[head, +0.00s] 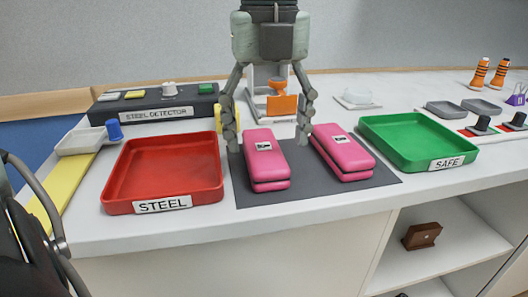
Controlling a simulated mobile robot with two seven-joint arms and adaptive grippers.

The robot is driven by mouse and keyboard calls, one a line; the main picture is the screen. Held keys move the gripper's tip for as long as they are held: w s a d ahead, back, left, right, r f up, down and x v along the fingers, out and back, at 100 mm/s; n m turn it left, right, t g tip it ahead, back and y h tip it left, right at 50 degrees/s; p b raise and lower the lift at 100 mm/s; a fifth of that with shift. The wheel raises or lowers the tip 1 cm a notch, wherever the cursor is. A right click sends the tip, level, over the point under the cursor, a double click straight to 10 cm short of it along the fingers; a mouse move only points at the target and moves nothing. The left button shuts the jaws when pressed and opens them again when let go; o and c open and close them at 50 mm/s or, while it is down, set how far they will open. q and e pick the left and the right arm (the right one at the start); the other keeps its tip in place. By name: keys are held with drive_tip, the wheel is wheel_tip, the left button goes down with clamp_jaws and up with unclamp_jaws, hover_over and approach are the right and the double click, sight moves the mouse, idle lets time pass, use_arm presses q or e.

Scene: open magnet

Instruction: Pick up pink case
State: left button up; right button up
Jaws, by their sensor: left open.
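Two pink cases lie side by side on a dark grey mat (228,196) in the head view. The left pink case (268,165) and the right pink case (345,158) each have a small white label on top and a dark seam along the side. My left gripper (267,135) points down at the far end of the left case. Its fingers are spread, one to each side of that case, with nothing held. I cannot tell whether the fingers touch the mat. My right gripper is not in view.
A red tray (163,206) marked STEEL stands left of the mat; a green tray (450,164) marked SAFE stands right. A steel detector (155,113) is at the back left. An orange-and-white device (282,104) stands behind my gripper. The counter's front edge is close to the mat.

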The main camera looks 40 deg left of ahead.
sight(267, 158)
use_arm(q)
wheel_tip(267, 158, down, 5)
drive_tip(key=shift+r+p, duration=0.15)
drive_tip(key=shift+p, duration=0.15)
drive_tip(key=shift+w, duration=0.1)
drive_tip(key=c, duration=1.3)
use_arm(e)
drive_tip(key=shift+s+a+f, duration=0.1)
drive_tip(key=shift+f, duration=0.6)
use_arm(q)
drive_tip(key=shift+a, duration=0.1)
